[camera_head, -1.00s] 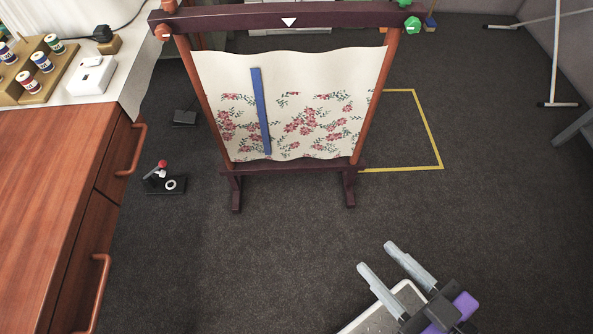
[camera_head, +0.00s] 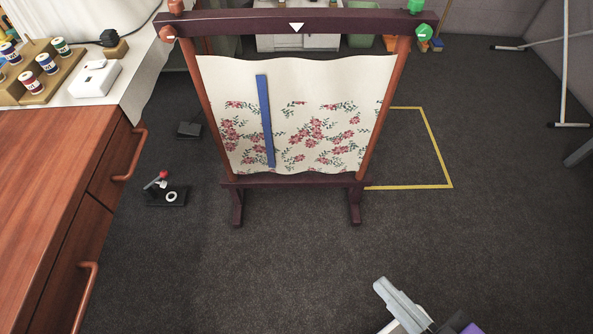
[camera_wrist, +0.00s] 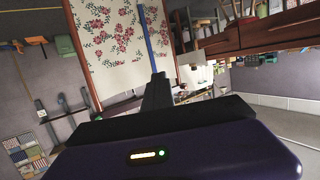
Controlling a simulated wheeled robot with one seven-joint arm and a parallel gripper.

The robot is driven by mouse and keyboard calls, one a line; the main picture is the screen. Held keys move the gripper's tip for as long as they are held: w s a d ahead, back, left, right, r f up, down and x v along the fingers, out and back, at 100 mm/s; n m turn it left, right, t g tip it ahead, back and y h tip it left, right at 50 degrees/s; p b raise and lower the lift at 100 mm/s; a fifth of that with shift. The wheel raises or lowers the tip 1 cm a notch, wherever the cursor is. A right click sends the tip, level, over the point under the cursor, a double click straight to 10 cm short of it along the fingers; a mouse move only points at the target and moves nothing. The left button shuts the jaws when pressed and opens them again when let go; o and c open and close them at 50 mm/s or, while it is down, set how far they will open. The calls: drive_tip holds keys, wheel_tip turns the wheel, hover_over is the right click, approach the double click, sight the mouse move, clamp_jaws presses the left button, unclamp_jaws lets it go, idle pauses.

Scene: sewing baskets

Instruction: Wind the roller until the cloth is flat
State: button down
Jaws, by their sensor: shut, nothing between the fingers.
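The cloth (camera_head: 312,85) hangs in a dark wooden frame (camera_head: 240,28) ahead of me. It is cream with pink flowers on its lower part, its top edge is wavy, and a blue strip (camera_head: 265,120) runs down its left part. The frame's top bar bears a white triangle mark (camera_head: 296,27). A green knob (camera_head: 424,32) sits at the top right end and a red-brown knob (camera_head: 167,33) at the top left. My gripper (camera_head: 385,290) is shut and empty, low at the right, well apart from the frame.
A small black device with a red-tipped lever (camera_head: 165,193) is on the floor. A yellow floor outline (camera_head: 438,150) lies behind the frame. The carpet in front is clear.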

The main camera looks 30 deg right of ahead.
drive_tip(key=w+a+m+h+p, duration=0.1)
drive_tip(key=w+a+h+p, duration=0.1)
drive_tip(key=w+a+p, duration=0.2)
drive_tip(key=shift+w+a+m, duration=0.4)
drive_tip(key=shift+w+a, duration=0.45)
drive_tip(key=shift+w, duration=0.35)
idle(3.5)
drive_tip(key=c, duration=2.1)
unclamp_jaws()
drive_tip(key=o, duration=0.9)
drive_tip(key=shift+c, duration=0.2)
drive_tip(key=shift+r, duration=0.1)
wheel_tip(320, 180, up, 6)
drive_tip(key=p, duration=0.7)
